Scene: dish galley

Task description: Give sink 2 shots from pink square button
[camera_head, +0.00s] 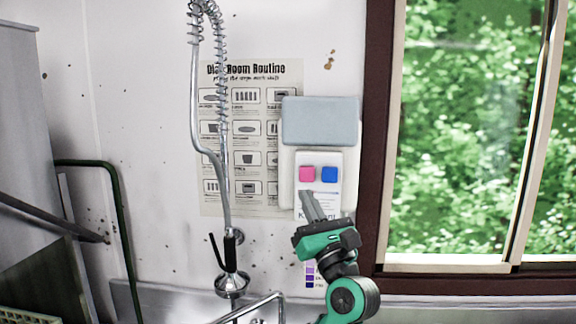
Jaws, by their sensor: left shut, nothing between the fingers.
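The pink square button (307,174) is on a white wall panel (320,157), left of a blue square button (329,174). A grey-blue box (320,121) is mounted just above them. My left gripper (308,194) is shut and empty, its fingers pointing up just below the pink button; whether the tips touch the panel I cannot tell. The gripper partly covers a small label under the buttons. Of the sink, only a strip of the steel back edge (165,297) shows at the bottom. My right gripper is not in view.
A spring-hose sprayer (225,170) hangs left of the panel, in front of a poster (267,100). A metal faucet (258,306) is at the bottom. A dark-framed window (380,140) is on the right. A green pipe (122,225) stands at the left.

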